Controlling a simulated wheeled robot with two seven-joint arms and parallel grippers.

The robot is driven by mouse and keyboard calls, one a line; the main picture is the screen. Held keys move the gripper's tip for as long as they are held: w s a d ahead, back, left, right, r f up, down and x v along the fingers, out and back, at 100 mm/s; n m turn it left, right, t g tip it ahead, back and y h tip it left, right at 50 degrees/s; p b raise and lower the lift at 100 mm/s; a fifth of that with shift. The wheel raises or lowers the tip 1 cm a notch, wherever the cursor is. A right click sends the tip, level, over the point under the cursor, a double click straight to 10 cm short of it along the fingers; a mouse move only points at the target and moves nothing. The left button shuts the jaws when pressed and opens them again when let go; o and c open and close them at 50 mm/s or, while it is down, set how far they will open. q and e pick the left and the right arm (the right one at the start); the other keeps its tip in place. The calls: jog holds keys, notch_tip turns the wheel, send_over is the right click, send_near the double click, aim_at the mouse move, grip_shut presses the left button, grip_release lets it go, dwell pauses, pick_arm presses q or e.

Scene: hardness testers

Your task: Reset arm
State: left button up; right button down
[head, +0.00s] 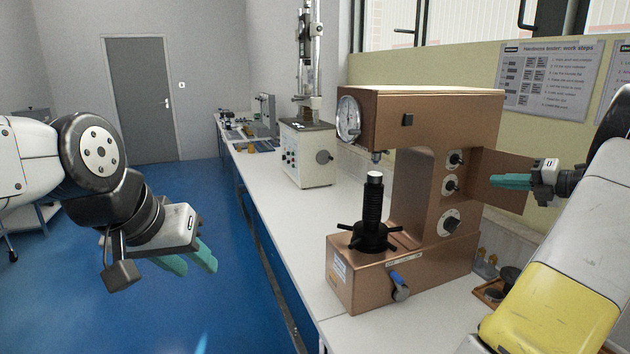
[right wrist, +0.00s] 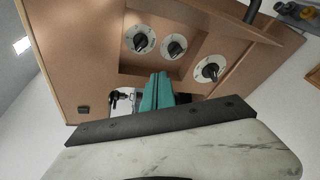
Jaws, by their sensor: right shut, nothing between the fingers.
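The copper-brown hardness tester (head: 425,110) stands on the white bench, with a round dial, three dark knobs, a black threaded spindle (head: 373,205) and a blue-handled lever (head: 399,283). It also fills much of the right wrist view (right wrist: 85,45), with the three knobs above my fingers. My right gripper (head: 495,181) is shut and empty, close to the right side of the tester by the knobs; I cannot tell whether it touches. Its teal fingers lie together in the right wrist view (right wrist: 157,90). My left gripper (head: 192,260) is open and empty over the blue floor, left of the bench.
A cream tester (head: 306,155) stands further back on the white bench (head: 275,190), with small equipment behind it. A wooden tray (head: 490,291) with small items sits right of the brown tester. A work-steps poster (head: 550,80) hangs on the partition. The floor at left is largely clear.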

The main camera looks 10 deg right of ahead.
jog(key=s+a+r+n+g+h, duration=0.1)
jog(key=s+a+n+g, duration=0.25)
jog(key=a+n, duration=0.9)
jog(key=s+a+r+n+g, duration=0.15)
jog(key=a+n+g, duration=0.4)
jog(key=a, duration=1.15)
jog(key=s+a+f+n+t+h, duration=0.1)
jog(key=s+a+f+n+h, duration=0.1)
jog(key=s+a+n, duration=0.3)
jog(key=s+a+f+n+t+h, duration=0.1)
jog(key=s+a+n, duration=0.5)
jog(key=s+n, duration=0.6)
jog(key=f+n+h, duration=0.1)
jog(key=n, duration=0.7)
jog(key=shift+s+a+f, duration=0.25)
jog(key=shift+s, duration=0.1)
jog(key=shift+s, duration=0.1)
